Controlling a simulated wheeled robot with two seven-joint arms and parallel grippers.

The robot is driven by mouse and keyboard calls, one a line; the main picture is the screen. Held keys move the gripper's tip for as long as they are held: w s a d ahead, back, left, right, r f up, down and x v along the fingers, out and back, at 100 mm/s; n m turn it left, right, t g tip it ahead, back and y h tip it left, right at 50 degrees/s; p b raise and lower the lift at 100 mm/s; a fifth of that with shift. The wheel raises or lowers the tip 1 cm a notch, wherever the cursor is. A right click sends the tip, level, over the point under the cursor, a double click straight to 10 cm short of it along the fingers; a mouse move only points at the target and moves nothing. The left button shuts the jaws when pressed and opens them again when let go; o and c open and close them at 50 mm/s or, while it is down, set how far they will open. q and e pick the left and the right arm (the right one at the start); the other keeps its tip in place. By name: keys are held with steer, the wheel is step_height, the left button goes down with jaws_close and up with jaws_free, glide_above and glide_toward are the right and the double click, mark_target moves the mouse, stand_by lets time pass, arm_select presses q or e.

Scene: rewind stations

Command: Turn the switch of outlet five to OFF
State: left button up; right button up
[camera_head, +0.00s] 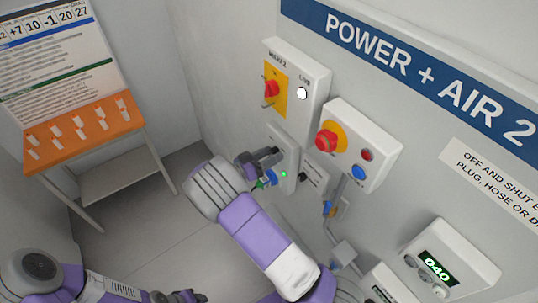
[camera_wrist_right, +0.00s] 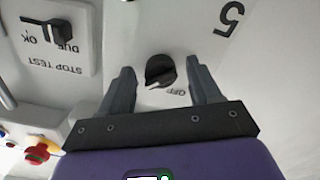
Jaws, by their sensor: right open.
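The switch of outlet five is a black round knob (camera_wrist_right: 160,70) on a pale panel, seen in the right wrist view. A large upside-down "5" is printed near it, and an upside-down "OFF" lies just below its right side. A white mark shows at the knob's lower left edge. My right gripper (camera_wrist_right: 160,66) is open, with one finger on each side of the knob; contact is not clear. In the head view my right gripper (camera_head: 264,160) is at the outlet panel (camera_head: 286,140) and hides the knob. My left gripper (camera_head: 184,297) is low at the bottom edge, its jaws unclear.
Above the panel is a box with a red switch (camera_head: 271,90) on yellow. To its right is a box with a red mushroom button (camera_head: 328,138) and a blue button (camera_head: 358,172). A green light (camera_head: 284,174) glows beside my gripper. An orange board (camera_head: 85,150) stands left.

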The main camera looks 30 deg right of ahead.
steer(key=c, duration=1)
